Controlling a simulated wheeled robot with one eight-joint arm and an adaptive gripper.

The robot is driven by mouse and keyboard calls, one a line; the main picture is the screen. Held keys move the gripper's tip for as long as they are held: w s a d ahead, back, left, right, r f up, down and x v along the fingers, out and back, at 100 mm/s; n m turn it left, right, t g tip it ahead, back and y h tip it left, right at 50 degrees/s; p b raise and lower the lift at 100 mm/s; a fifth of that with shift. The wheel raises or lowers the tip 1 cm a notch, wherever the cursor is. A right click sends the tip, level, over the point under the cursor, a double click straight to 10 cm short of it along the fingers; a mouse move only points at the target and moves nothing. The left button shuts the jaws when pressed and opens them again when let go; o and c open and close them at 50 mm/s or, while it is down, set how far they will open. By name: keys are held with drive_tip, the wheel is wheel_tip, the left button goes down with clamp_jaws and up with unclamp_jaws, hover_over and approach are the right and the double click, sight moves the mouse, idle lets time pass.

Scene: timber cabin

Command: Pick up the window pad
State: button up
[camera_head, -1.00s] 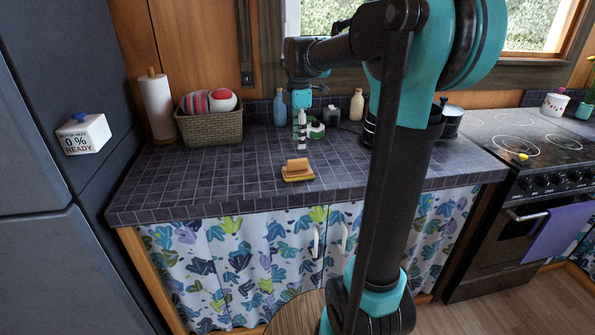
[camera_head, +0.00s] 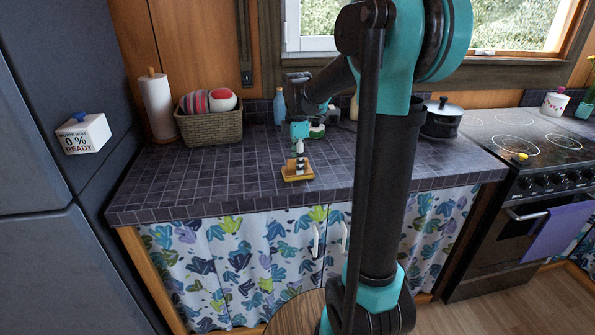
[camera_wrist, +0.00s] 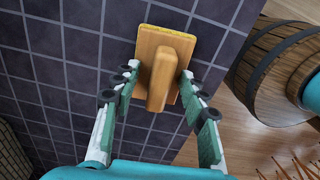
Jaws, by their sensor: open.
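The window pad (camera_head: 291,173) lies near the front edge of the tiled counter. In the wrist view the pad (camera_wrist: 165,58) sits at the upper middle, handle pointing toward me. My gripper (camera_wrist: 158,78) is open, with one finger on each side of the handle; I cannot tell whether either touches it. In the head view my gripper (camera_head: 300,163) points down over the pad and hides part of it.
The dark tiled counter (camera_head: 220,180) is bare around the pad. A wicker basket (camera_head: 212,128) with balls and a paper towel roll (camera_head: 158,105) stand at the back left. A blue bottle (camera_head: 280,107) stands behind my gripper. A pot (camera_head: 442,120) is at the right, beside the stove.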

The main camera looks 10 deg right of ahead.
drive_tip(key=shift+c, duration=0.2)
clamp_jaws()
drive_tip(key=shift+r, duration=0.15)
wheel_tip(320, 180, up, 20)
idle(0.5)
